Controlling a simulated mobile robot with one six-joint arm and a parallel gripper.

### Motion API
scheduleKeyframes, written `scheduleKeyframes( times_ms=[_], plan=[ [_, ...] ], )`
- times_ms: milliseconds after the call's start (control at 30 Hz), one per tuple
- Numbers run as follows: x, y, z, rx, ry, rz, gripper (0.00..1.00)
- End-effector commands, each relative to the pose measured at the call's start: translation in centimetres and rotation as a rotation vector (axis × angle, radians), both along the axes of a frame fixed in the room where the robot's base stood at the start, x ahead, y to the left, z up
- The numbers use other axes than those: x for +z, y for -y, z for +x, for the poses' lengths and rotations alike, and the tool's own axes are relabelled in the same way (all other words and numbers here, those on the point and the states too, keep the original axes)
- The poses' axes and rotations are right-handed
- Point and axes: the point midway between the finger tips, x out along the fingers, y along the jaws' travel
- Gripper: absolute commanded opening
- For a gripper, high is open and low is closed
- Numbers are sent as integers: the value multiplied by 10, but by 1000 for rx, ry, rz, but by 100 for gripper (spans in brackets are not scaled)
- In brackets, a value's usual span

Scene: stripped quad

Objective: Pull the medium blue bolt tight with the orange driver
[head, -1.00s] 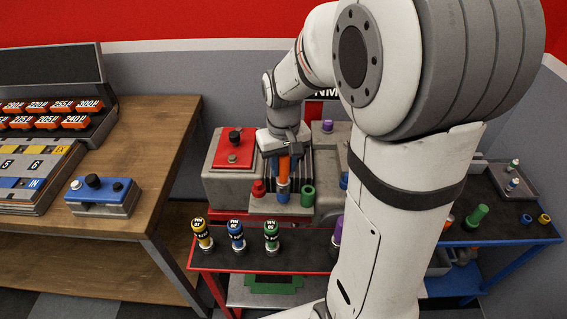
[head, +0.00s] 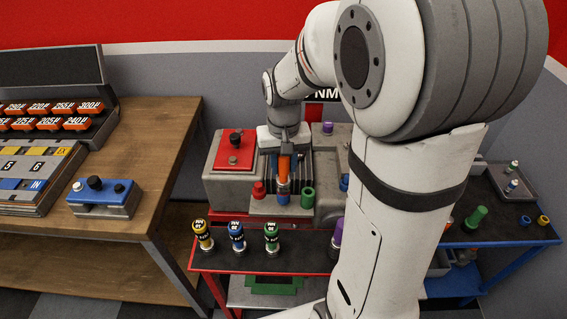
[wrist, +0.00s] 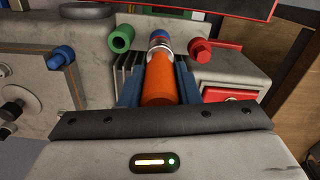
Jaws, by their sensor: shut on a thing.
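The driver also shows in the head view (head: 284,168), upright above the blue bolt (head: 283,198) at the front of the grey machine. In the wrist view the driver's silver end (wrist: 159,48) meets the blue and pale bolt (wrist: 158,34). The exact contact is hidden by the driver itself. A red bolt (head: 258,189) and a green hollow one (head: 307,197) stand on either side of the blue one.
Yellow, blue and green-banded drivers (head: 237,236) stand on the red-edged cart (head: 262,262) in front. Another blue knob (wrist: 60,57) sits on the machine nearby. A wooden bench (head: 165,165) stands left, and a blue-framed cart (head: 480,232) right.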

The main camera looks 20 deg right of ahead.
Motion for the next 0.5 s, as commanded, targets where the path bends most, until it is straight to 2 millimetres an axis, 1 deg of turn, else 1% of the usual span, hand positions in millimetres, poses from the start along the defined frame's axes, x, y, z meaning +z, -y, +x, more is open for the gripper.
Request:
scheduleKeyframes(
  times_ms=[33, 133, 333, 500],
  plan=[
    [7, 0, 0, 0, 1, 0, 2],
    [13, 0, 0, 0, 1, 0, 2],
    [17, 0, 0, 14, 1, 0, 2],
    [16, 0, 0, 151, 1, 0, 2]
  ],
)
